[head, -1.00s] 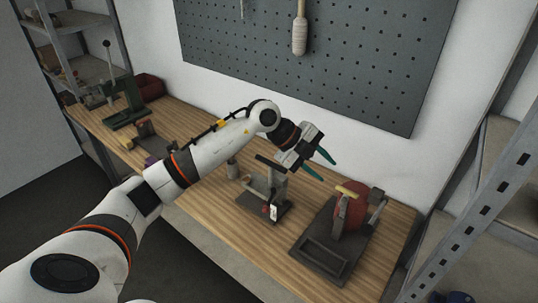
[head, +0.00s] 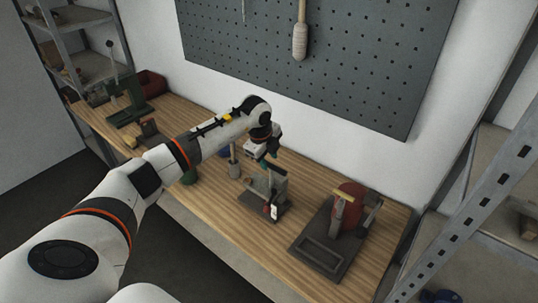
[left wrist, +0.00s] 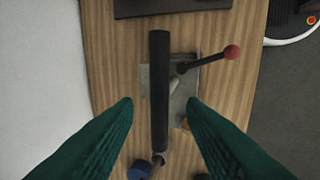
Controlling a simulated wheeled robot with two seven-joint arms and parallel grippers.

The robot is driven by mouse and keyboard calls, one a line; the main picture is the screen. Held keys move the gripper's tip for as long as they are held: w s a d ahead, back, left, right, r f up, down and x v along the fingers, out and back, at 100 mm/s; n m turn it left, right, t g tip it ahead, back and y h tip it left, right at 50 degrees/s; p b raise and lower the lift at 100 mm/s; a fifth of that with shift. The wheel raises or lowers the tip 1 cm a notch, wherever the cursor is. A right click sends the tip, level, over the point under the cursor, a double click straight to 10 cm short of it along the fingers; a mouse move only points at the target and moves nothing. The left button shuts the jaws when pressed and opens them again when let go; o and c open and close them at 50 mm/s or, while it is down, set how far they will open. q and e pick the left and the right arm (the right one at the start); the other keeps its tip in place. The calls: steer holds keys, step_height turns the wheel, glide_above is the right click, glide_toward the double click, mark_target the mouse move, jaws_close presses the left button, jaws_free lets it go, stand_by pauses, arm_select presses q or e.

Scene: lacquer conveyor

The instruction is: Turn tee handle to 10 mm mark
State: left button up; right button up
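The tee handle shows in the left wrist view as a dark cylindrical bar (left wrist: 159,90) lying lengthwise down the middle. It sits on top of a small grey fixture (head: 278,190) on the bench. A lever with a red knob (left wrist: 232,52) sticks out of the fixture in the wrist view. A small white plate (head: 274,212) is on the fixture's front, but I cannot read a 10 mm mark. My left gripper (left wrist: 160,104) points down above the handle, its green fingers open, one on each side of the bar and apart from it. My right gripper is out of view.
A dark-based device with a red drum (head: 347,205) stands to the right on the wooden bench (head: 240,212). A green press (head: 130,105) stands at the far left. A grey pegboard (head: 320,60) is behind, and a metal shelf post (head: 470,220) rises at right.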

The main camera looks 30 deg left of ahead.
arm_select(q)
steer(key=shift+x, duration=1)
steer(key=shift+c, duration=0.2)
jaws_close()
